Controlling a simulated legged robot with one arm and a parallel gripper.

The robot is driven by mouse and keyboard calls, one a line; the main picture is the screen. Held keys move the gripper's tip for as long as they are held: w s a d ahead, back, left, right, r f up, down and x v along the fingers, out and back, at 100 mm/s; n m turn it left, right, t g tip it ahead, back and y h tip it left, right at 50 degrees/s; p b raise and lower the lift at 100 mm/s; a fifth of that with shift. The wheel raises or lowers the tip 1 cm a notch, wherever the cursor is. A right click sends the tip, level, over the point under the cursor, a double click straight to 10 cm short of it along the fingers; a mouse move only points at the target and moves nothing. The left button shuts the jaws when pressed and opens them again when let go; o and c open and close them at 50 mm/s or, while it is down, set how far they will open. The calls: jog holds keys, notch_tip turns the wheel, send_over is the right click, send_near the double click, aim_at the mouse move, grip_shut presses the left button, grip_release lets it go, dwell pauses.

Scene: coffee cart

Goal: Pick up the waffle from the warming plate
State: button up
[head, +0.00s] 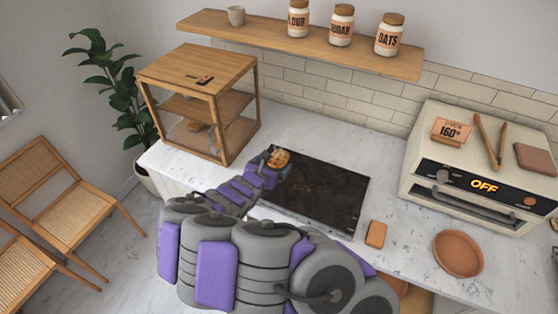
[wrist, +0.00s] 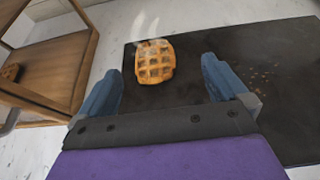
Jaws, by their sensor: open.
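The waffle (head: 279,158) is golden brown with a grid pattern and lies near the left back corner of the black warming plate (head: 325,194). In the wrist view the waffle (wrist: 155,62) shows ahead of my gripper, between the lines of its two blue fingers and nearer the left one. The warming plate (wrist: 220,60) shows dark beneath it, with crumbs to the right. My gripper (wrist: 160,85) is open and empty. In the head view my gripper (head: 268,160) is beside the waffle at its left, partly hidden by my arm.
A wooden shelf rack (head: 200,100) stands just left of the plate and also shows in the wrist view (wrist: 50,65). An oven (head: 475,165) marked OFF, a terracotta plate (head: 458,254) and a small orange-brown block (head: 376,234) are to the right. Counter behind the warming plate is clear.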

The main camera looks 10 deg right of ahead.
aim_at(282, 153)
jog(key=x, duration=0.3)
jog(key=shift+w+d+f+b, duration=0.1)
jog(key=shift+w+f+b, duration=0.1)
jog(key=shift+w+b, duration=0.15)
jog(key=shift+w+a+f, duration=0.35)
jog(key=shift+w, duration=0.3)
jog(key=b+x, duration=0.1)
jog(key=x, duration=0.5)
jog(key=shift+s+d, duration=0.15)
jog(key=shift+d, duration=0.1)
jog(key=shift+a, duration=0.6)
jog(key=shift+c, duration=0.8)
jog(key=shift+d, duration=0.5)
jog(key=c, duration=0.9)
jog(key=shift+a, duration=0.2)
